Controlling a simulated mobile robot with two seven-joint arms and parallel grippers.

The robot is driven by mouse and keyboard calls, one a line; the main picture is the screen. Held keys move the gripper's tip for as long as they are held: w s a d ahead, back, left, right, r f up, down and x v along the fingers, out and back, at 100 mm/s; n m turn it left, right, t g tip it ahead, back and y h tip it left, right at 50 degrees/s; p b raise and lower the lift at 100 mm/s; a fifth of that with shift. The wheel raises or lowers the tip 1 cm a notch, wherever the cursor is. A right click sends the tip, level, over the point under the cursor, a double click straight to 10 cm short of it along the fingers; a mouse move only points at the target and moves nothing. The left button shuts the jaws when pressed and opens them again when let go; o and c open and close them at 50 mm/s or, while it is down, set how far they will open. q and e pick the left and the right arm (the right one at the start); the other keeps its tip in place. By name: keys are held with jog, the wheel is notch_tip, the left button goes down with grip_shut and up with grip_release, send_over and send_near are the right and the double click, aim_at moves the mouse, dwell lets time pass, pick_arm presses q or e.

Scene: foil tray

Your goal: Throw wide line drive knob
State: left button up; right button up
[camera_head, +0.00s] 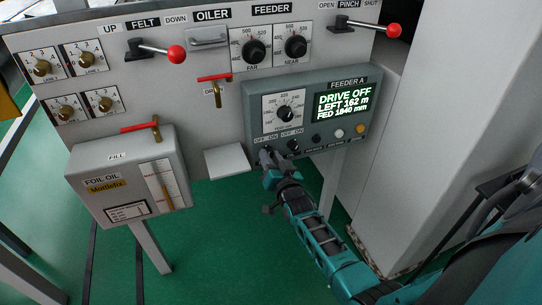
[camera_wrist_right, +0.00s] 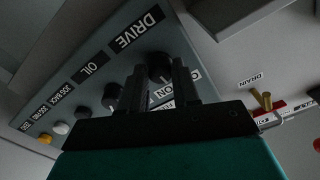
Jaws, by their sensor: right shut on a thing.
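The line drive knob (camera_wrist_right: 155,66) is a black knob by the DRIVE label in the right wrist view, at the end of the knob row on the grey FEEDER A box (camera_head: 254,91). My right gripper (camera_head: 268,157) is at that box's lower left corner, shut on the drive knob. In the right wrist view, the gripper's two dark fingers (camera_wrist_right: 159,88) stand on either side of the knob and hide part of it. In the head view the gripper mostly covers the knob. The green display (camera_head: 341,102) reads DRIVE OFF, LEFT 162 m, FED 1840 mm. My left gripper is not in view.
The black OIL knob (camera_head: 293,145) is close beside the gripper. A white button (camera_head: 339,133) and an orange one (camera_head: 360,129) are farther right. A red-handled drain valve (camera_head: 215,78) and the foil oil tank (camera_head: 125,170) are to the left. The green floor is open below.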

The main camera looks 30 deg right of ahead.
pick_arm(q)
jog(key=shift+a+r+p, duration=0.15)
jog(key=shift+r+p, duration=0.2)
pick_arm(e)
jog(key=n, duration=0.4)
jog(key=shift+n, duration=0.4)
jog(key=o, duration=1.1)
jog(key=shift+c, duration=0.2)
pick_arm(q)
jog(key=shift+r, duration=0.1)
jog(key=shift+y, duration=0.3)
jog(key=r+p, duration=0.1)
jog(key=p, duration=0.1)
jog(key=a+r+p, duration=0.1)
jog(key=p, duration=0.1)
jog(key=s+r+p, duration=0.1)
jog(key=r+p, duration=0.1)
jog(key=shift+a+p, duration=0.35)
jog(key=shift+p, duration=0.05)
pick_arm(e)
jog(key=v, duration=1.3)
